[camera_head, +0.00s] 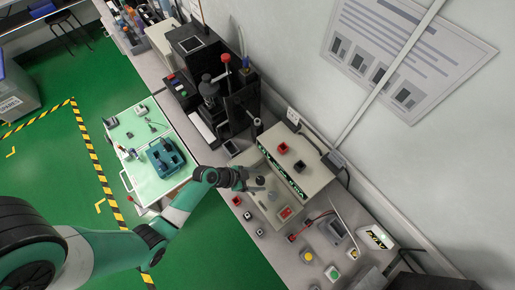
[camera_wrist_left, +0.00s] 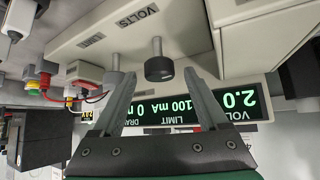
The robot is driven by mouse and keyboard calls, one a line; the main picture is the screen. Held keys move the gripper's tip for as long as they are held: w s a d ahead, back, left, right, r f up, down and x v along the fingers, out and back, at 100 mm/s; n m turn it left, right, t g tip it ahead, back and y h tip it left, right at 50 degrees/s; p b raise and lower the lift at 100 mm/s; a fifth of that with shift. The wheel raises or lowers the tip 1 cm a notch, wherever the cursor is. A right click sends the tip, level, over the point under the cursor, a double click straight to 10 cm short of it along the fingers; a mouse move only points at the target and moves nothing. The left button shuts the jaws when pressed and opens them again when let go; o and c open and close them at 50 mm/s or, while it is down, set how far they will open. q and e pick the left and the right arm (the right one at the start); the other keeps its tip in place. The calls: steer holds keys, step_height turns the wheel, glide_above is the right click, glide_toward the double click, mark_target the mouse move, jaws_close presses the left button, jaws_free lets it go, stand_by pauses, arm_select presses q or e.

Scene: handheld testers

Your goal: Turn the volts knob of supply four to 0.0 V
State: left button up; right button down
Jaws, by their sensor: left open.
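The supply (camera_head: 312,172) is a cream box with a green-lit display on its front, on the bench. In the left wrist view its display (camera_wrist_left: 235,104) appears inverted and reads 2.0 under volts, with a 100 mA limit. The dark volts knob (camera_wrist_left: 159,69) stands out from the panel near the VOLTS label. A second, grey knob (camera_wrist_left: 114,77) is to its left. My left gripper (camera_head: 258,184) is at the supply's front. In the wrist view its open fingers (camera_wrist_left: 159,73) are on either side of the volts knob, apart from it; depth is unclear. My right gripper is out of view.
Red and black terminals (camera_head: 283,148) are on top of the supply. A black press-like device (camera_head: 207,92) stands farther back. Buttons and a meter (camera_head: 334,228) lie nearer on the bench. A wall (camera_head: 430,150) runs behind; a green cart (camera_head: 146,175) stands in front.

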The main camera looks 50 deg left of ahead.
arm_select(q)
steer(key=shift+w, duration=0.1)
jaws_close()
stand_by(0.4)
